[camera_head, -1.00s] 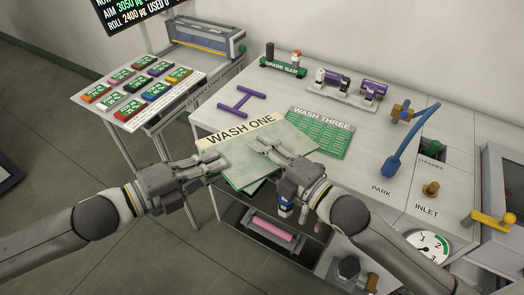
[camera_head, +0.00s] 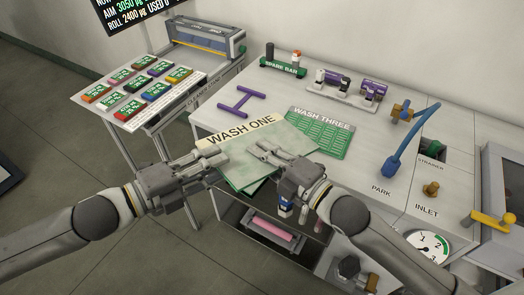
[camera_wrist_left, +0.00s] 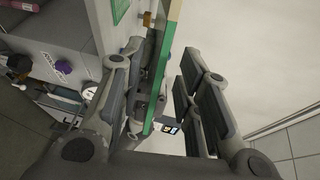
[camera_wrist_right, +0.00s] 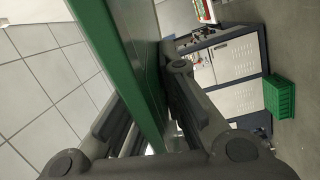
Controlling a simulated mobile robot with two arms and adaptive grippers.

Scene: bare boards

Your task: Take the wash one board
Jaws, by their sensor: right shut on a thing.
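The wash one board (camera_head: 238,157) is a pale green sheet with a cream strip lettered WASH ONE. It sits tilted at the front of the bench. My left gripper (camera_head: 222,157) is at its left edge; in the left wrist view the green board edge (camera_wrist_left: 160,75) runs between its open fingers (camera_wrist_left: 163,95), with a gap on the right side. My right gripper (camera_head: 283,155) is at the right side, shut on the board; in the right wrist view the green edge (camera_wrist_right: 120,60) lies between its fingers. The lower edges are partly hidden by the grippers.
A green WASH THREE board (camera_head: 320,135) lies just behind to the right. A purple H-shaped piece (camera_head: 241,101), a SPARE BAR holder (camera_head: 283,67) and a blue hose (camera_head: 393,160) are on the bench. A chip table (camera_head: 150,90) stands left. A pink roller (camera_head: 273,228) is below.

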